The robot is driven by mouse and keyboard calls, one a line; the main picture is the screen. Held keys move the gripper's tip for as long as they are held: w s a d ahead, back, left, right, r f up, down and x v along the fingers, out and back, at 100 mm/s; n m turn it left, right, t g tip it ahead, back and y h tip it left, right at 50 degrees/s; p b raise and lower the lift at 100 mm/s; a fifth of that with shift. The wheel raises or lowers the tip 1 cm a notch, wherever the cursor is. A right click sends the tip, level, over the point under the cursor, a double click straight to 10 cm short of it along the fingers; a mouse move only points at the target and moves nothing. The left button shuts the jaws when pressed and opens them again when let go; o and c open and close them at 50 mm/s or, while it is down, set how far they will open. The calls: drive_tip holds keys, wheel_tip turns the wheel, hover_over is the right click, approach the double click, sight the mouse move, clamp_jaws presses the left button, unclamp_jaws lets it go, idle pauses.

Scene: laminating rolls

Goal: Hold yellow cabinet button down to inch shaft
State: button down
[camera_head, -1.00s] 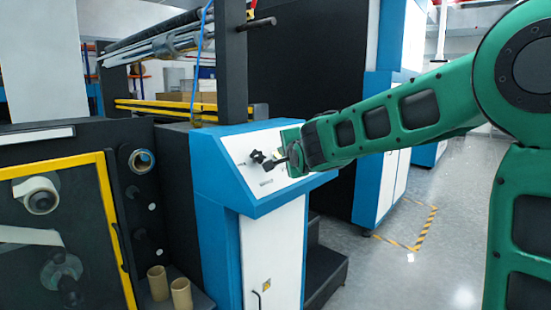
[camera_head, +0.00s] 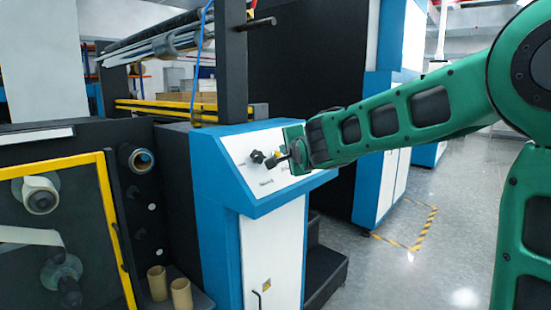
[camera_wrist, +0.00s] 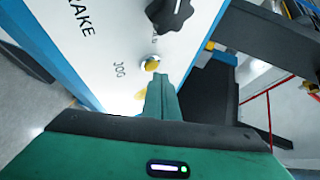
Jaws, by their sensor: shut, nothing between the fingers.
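The blue and white cabinet (camera_head: 268,232) has a sloping white control panel (camera_head: 241,147), also in the wrist view (camera_wrist: 92,62). In the wrist view a yellow button (camera_wrist: 151,65) in a silver ring sits near the word JOG, just beyond my fingertips. A second yellow patch (camera_wrist: 140,95) shows beside the fingers; I cannot tell what it is. My gripper (camera_wrist: 160,80) is shut and empty, pointing at the panel. In the head view my gripper (camera_head: 275,162) is close over the panel and hides the button. I cannot tell whether the fingertips touch or press it.
A black knob (camera_wrist: 169,13) stands out from the panel near the button; it shows left of my gripper in the head view (camera_head: 257,156). A yellow-framed machine guard (camera_head: 108,215) and cardboard tubes (camera_head: 181,295) are left. The floor (camera_head: 385,275) at right is clear.

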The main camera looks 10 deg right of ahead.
drive_tip(key=shift+s+d+r, duration=0.1)
drive_tip(key=shift+r, duration=0.05)
drive_tip(key=shift+s+d+r, duration=0.1)
drive_tip(key=s+d+r, duration=0.2)
drive_tip(key=r, duration=0.1)
drive_tip(key=shift+s+r, duration=0.2)
drive_tip(key=shift+s, duration=0.15)
idle(0.3)
idle(0.5)
